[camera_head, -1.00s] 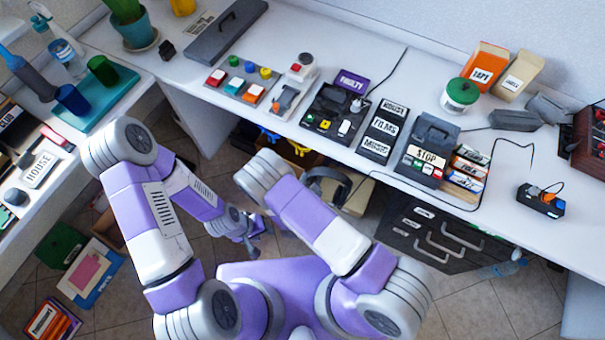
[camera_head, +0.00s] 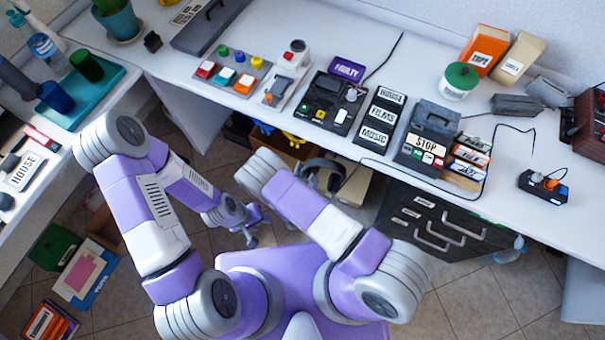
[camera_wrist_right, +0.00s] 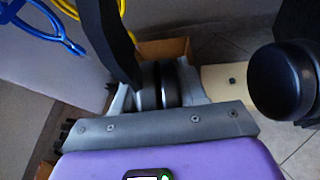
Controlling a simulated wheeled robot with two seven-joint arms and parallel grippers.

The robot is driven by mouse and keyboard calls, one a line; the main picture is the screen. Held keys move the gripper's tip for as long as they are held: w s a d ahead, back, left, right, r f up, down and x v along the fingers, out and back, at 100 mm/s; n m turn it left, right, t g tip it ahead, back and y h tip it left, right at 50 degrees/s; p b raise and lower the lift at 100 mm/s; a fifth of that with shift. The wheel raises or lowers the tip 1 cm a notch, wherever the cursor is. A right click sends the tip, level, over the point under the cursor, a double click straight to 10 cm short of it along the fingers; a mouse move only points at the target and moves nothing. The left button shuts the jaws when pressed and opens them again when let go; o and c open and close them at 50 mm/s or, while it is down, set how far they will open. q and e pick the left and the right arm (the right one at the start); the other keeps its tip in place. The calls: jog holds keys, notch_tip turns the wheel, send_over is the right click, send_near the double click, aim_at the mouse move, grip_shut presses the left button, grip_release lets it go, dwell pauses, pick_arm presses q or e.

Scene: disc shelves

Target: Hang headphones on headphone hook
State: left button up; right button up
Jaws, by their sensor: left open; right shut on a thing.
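The black headphones (camera_head: 324,163) show in the camera_head view below the desk's front edge, partly hidden by my right arm. My left gripper (camera_head: 250,222) is open and empty, low over the floor. I cannot make out the headphone hook for certain.
A blue looped item (camera_wrist_right: 45,30) and a yellow one (camera_wrist_right: 70,8) hang near the desk edge. A cardboard box (camera_wrist_right: 165,48) lies below. The white desk (camera_head: 350,160) holds several devices; a dark drawer unit (camera_head: 430,222) stands under it at right.

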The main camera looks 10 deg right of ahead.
jog(key=w+d+f+b, duration=0.1)
jog(key=w+d+b, duration=0.1)
jog(key=w+d, duration=0.2)
jog(key=shift+w+d, duration=0.2)
jog(key=shift+w, duration=1.1)
dwell(0.4)
jog(key=o, duration=1.2)
jog(key=shift+o, duration=0.2)
